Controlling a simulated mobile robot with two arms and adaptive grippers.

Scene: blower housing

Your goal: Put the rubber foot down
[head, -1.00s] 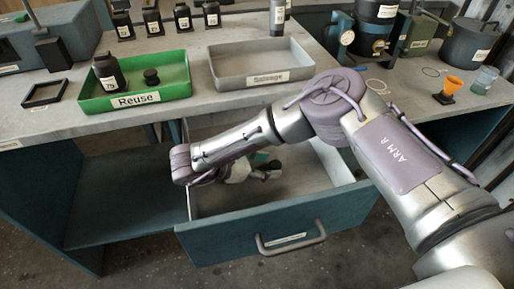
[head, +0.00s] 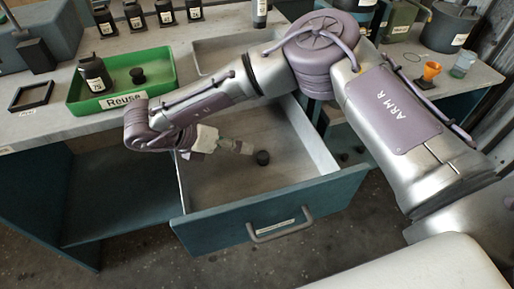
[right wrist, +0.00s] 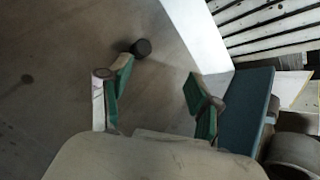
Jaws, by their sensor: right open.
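A small black rubber foot (head: 262,158) rests on the bottom of the open drawer (head: 270,213). It also shows in the right wrist view (right wrist: 142,47), just beyond the tip of the left-hand finger; I cannot tell whether they touch. My right gripper (head: 247,149) is over the drawer. In the right wrist view its two green-padded fingers (right wrist: 158,82) are spread apart with nothing between them. A similar black round piece (head: 137,75) sits in the green Reuse tray (head: 120,104). My left gripper is out of view.
A black bottle (head: 95,76) stands in the Reuse tray. The grey tray (head: 212,46) is partly hidden behind my right arm. A black frame (head: 31,96) lies at the bench's left. Most of the drawer's bottom is bare.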

